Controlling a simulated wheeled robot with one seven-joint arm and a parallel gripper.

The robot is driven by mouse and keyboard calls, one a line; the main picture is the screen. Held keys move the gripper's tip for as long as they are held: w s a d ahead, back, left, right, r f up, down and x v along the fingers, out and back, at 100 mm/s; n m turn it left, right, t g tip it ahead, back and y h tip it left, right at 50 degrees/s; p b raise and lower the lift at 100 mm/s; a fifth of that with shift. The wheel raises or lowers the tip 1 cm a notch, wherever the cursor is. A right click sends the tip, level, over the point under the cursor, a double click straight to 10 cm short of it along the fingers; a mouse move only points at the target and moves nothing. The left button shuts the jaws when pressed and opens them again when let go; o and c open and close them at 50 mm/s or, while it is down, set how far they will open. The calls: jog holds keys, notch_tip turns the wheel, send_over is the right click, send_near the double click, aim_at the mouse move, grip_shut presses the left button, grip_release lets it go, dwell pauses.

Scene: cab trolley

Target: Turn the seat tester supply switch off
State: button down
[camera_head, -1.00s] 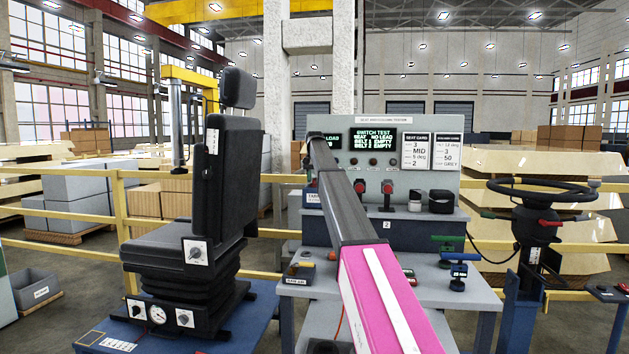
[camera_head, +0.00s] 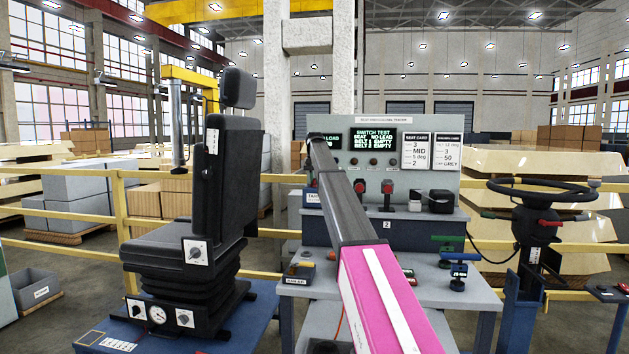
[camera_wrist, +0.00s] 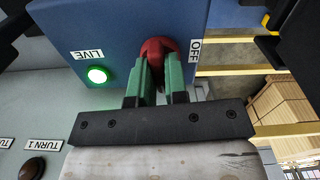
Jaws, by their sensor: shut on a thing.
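The supply switch shows in the wrist view as a red knob (camera_wrist: 156,45) on a blue panel (camera_wrist: 125,25). An OFF label (camera_wrist: 195,49) is beside the knob, to its right. A LIVE label (camera_wrist: 87,54) is on the left, next to a green lamp (camera_wrist: 97,76) that is lit. My gripper (camera_wrist: 160,66) has its two green fingers on either side of the red knob and is shut on it. The fingers cover part of the knob, so its exact angle is hard to tell. In the head view, my arm hides the gripper and the switch.
A grey tester console (camera_head: 450,180) with a green-text screen (camera_head: 362,140) stands behind my arm. A black seat (camera_head: 228,170) is on the left. A steering wheel (camera_head: 542,190) on a column is on the right. A yellow rail (camera_head: 60,213) runs behind.

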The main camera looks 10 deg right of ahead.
jog(key=n, duration=0.8)
jog(key=shift+n, duration=0.4)
jog(key=n, duration=0.3)
jog(key=shift+n, duration=2.3)
jog(key=c, duration=1.1)
grip_release()
jog(key=shift+c, duration=0.2)
notch_tip(320, 180, up, 11)
